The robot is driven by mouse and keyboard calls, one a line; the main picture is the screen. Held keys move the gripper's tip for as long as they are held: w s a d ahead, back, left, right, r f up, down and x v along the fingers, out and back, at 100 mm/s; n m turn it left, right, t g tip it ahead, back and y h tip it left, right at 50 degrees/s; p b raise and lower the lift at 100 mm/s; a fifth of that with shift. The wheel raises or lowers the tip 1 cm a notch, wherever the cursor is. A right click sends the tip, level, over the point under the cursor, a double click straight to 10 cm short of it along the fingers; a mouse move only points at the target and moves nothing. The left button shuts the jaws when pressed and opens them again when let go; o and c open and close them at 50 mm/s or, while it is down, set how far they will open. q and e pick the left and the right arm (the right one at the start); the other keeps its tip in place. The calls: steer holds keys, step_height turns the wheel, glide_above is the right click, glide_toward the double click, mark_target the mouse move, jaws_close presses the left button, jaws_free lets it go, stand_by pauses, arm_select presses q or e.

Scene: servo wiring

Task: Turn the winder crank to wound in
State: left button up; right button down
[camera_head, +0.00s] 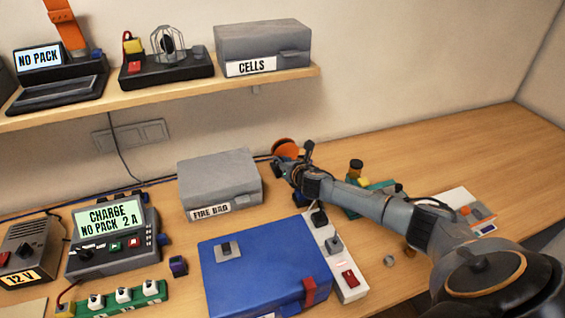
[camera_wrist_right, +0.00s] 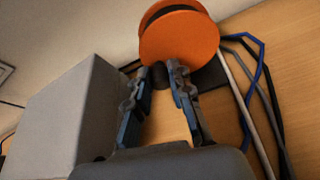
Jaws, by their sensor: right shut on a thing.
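The winder shows as an orange round reel (camera_head: 286,147) near the wall at the back of the bench, just right of the grey fire bag box. In the right wrist view the orange reel (camera_wrist_right: 180,40) fills the top, with a dark crank knob (camera_wrist_right: 158,75) below its face. My right gripper (camera_wrist_right: 160,78) has its two blue-grey fingers on either side of this knob and is shut on it. In the head view my right gripper (camera_head: 284,168) is in front of the reel and partly hides the winder. My left gripper is not in view.
The grey fire bag box (camera_head: 220,182) stands close left of my right gripper; its side shows in the wrist view (camera_wrist_right: 70,115). A blue case (camera_head: 250,265) and a white power strip (camera_head: 340,260) lie in front. Dark and blue cables (camera_wrist_right: 262,90) run beside the reel.

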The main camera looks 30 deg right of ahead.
mark_target(286, 147)
steer(key=m, duration=0.1)
steer(key=y, duration=0.1)
steer(key=m+b, duration=0.1)
steer(key=shift+d+r+m+t+y, duration=0.25)
steer(key=shift+m+t+y, duration=0.05)
steer(key=shift+t, duration=0.1)
steer(key=m+b, duration=0.1)
steer(key=m+y+b, duration=0.1)
steer(key=m+t+b, duration=0.1)
steer(key=shift+s+d+r+y+b, duration=0.1)
steer(key=shift+d+r+y+b, duration=0.2)
steer(key=shift+d, duration=0.05)
steer(key=m+b, duration=0.2)
steer(key=d+m+t+y+b, duration=0.1)
steer(key=b, duration=0.1)
steer(key=m+t+b, duration=0.1)
steer(key=m, duration=0.1)
steer(key=shift+s+d+r+m+b, duration=0.2)
steer(key=shift+r+m+b, duration=0.1)
steer(key=shift+b, duration=0.1)
steer(key=shift+d+m+t+y+b, duration=0.3)
steer(key=shift+m+t+b, duration=0.3)
steer(key=shift+m+b, duration=0.5)
steer(key=shift+s+d+r+m+t+b, duration=0.15)
steer(key=shift+m+t+b, duration=0.1)
steer(key=shift+m+b, duration=0.35)
steer(key=shift+w+d+f+m+t+b, duration=0.1)
steer(key=shift+m+t+b, duration=0.2)
steer(key=shift+m, duration=0.5)
steer(key=shift+r, duration=0.1)
